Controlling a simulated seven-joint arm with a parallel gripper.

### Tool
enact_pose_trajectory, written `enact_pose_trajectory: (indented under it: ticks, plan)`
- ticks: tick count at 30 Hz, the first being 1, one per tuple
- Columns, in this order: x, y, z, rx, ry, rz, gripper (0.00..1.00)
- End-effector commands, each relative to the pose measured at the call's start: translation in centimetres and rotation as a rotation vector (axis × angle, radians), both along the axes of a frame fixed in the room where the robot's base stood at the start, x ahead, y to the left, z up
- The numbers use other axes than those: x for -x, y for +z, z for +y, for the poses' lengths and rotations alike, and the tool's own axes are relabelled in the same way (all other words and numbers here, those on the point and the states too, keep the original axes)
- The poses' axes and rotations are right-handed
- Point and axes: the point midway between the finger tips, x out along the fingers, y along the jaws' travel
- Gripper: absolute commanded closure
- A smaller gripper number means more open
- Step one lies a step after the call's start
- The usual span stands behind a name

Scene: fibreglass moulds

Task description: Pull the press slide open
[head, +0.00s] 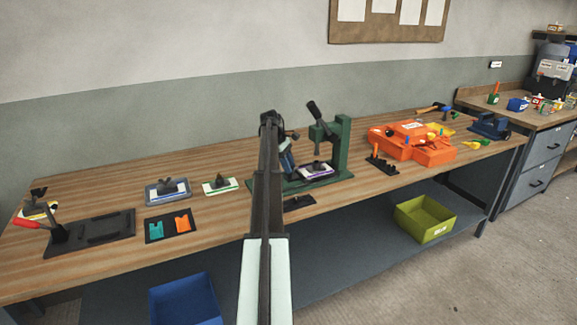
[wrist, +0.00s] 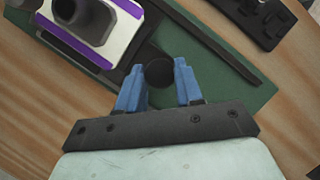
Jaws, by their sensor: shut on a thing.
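The green press (head: 342,145) stands on the bench with its black lever raised. Its dark slide (wrist: 118,72) lies on the green base (wrist: 200,65) and carries a white and purple mould (head: 318,170), which also shows in the wrist view (wrist: 128,22). My gripper (wrist: 159,82) has its blue fingers on either side of a round dark knob (wrist: 158,72) at the slide's near edge, and is shut on it. In the head view my gripper (head: 287,162) is at the left side of the press, partly hidden by my arm.
Left of my arm are moulds on a blue-grey tray (head: 168,191) and a green-edged plate (head: 220,186). A black holder (head: 382,163) and an orange case (head: 413,142) stand right of the press. A dark block (head: 299,202) lies at the bench's front edge.

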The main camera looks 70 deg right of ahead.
Motion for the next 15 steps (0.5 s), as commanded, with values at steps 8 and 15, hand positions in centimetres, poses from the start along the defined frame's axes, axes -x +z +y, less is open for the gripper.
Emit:
enact_pose_trajectory:
  ticks: [8,15]
  plan:
    - [0.0,0.01,0.0,0.0,0.0,0.0,1.0]
    - [-0.23,0.0,0.24,0.0,0.001,0.0,1.0]
